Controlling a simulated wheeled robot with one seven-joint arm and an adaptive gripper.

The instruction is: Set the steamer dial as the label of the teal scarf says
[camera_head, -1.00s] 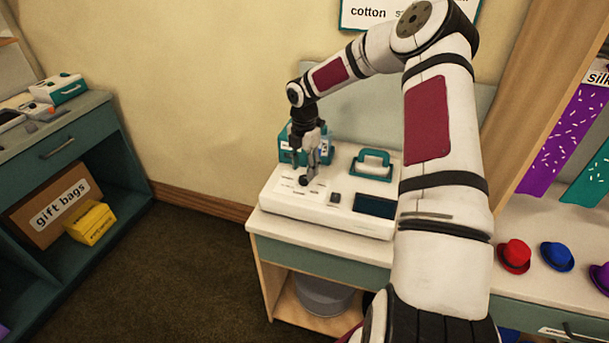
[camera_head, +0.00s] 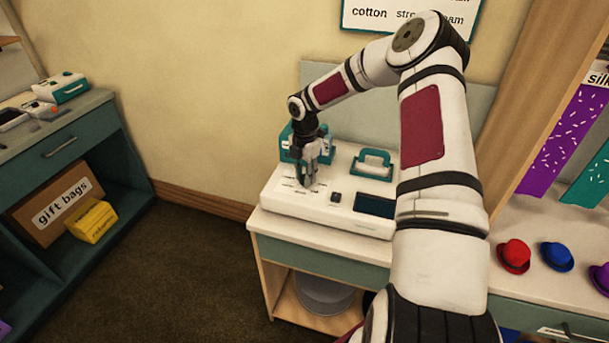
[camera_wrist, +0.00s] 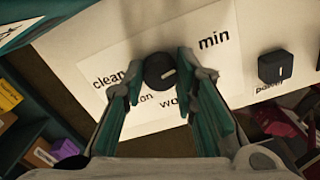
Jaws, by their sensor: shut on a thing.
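The steamer (camera_head: 335,213) is a white console with a teal handle and a dark screen, standing on a counter. Its round black dial (camera_wrist: 160,71) shows in the wrist view, with a pale pointer mark aimed to the right and slightly up. Words around it read "clean", "min" and partly hidden "...on" and "wo...". My gripper (camera_head: 308,184) points down at the console's left part and is shut on the dial, one finger on each side (camera_wrist: 160,82). A teal scarf (camera_head: 589,176) hangs at the right edge; I cannot read its own label.
A black power knob (camera_wrist: 275,67) sits right of the dial. A wall sign (camera_head: 408,14), partly cut off, reads "cotton". A purple scarf (camera_head: 563,135) hangs beside the teal one. Several hats (camera_head: 513,256) lie on the right counter. A teal shelf unit (camera_head: 62,160) stands left.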

